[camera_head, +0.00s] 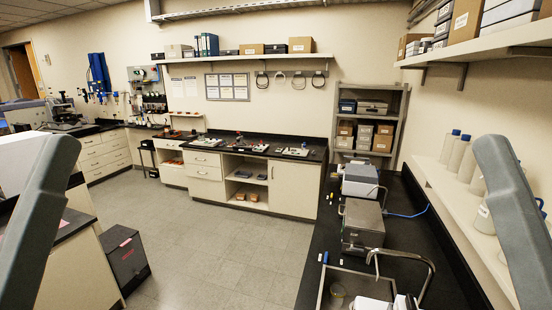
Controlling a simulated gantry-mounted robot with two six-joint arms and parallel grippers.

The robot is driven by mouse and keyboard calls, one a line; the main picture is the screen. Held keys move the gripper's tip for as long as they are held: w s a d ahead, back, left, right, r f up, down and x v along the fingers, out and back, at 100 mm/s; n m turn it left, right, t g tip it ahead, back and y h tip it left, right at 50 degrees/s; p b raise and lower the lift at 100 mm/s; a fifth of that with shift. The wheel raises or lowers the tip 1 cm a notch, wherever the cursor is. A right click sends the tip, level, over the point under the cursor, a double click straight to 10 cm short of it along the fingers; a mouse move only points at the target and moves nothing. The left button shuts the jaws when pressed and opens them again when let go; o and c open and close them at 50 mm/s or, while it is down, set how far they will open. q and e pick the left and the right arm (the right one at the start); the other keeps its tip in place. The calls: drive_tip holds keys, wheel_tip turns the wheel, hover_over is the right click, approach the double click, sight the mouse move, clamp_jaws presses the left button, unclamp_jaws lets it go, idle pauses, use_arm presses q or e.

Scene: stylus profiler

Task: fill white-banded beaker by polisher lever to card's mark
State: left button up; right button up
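A small pale, cup-like vessel (337,297) stands in a dark, pale-rimmed basin (322,287) on the right-hand bench at the bottom of the view. It may be a beaker; I cannot see whether it has a white band. A curved metal gooseneck spout (430,268) arches over the basin area from its right. White parts (380,303) beside it are cut off by the bottom edge. I cannot make out the polisher lever or the card with its mark. My grey arm links show at the left and right edges, but neither gripper is in view.
Grey metal instruments (363,222) stand on the black bench (407,230) behind the basin. White bottles (464,163) line a shelf at right. A back bench (262,148) holds small tools. A dark bin (126,257) stands left; the middle floor is clear.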

use_arm(q)
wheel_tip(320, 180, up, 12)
drive_tip(key=p, duration=0.8)
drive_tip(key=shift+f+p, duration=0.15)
drive_tip(key=shift+p, duration=0.2)
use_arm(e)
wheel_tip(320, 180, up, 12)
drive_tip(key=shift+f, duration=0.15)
